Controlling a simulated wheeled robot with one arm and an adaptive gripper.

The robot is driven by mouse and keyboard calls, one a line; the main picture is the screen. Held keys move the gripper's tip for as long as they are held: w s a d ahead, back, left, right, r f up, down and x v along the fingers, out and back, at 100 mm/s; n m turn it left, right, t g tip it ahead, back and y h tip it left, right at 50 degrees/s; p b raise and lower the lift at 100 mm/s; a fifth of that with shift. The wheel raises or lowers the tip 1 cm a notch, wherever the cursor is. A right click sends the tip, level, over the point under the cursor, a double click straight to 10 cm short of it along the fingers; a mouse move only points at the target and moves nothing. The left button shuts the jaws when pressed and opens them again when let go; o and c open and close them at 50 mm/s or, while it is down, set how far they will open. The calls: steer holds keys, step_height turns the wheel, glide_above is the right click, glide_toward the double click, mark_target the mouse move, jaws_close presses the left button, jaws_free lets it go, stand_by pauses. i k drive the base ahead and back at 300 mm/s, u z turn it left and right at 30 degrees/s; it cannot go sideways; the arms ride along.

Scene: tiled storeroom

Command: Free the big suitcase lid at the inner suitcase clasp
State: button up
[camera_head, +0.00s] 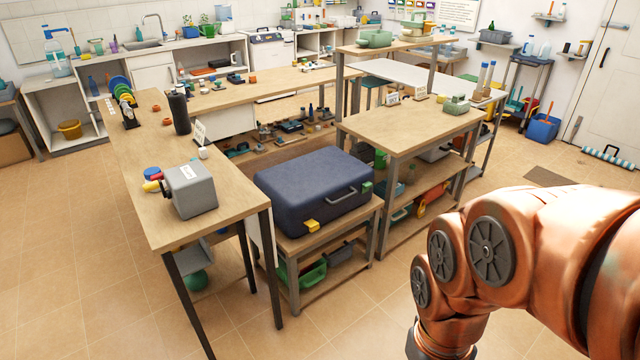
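A big dark blue suitcase (308,180) lies flat on a low wooden bench, and its lid looks shut. On its front side are a yellow clasp (311,226) near the left corner, a grey handle (341,197) in the middle and a green clasp (366,187) near the right corner. Whether either clasp is fastened is too small to tell. My copper-coloured arm fills the lower right, apart from the suitcase. It bends down past the bottom edge, and my gripper is out of frame.
The low bench (325,220) stands between a long table (150,215) on the left and a taller workbench (405,130) on the right. A grey box (190,190) sits on the left table's near end. Open tiled floor (335,320) lies in front of the bench.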

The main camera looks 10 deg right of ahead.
mark_target(365, 187)
steer(key=z, duration=0.7)
steer(key=i, duration=1.15)
steer(key=u, duration=0.5)
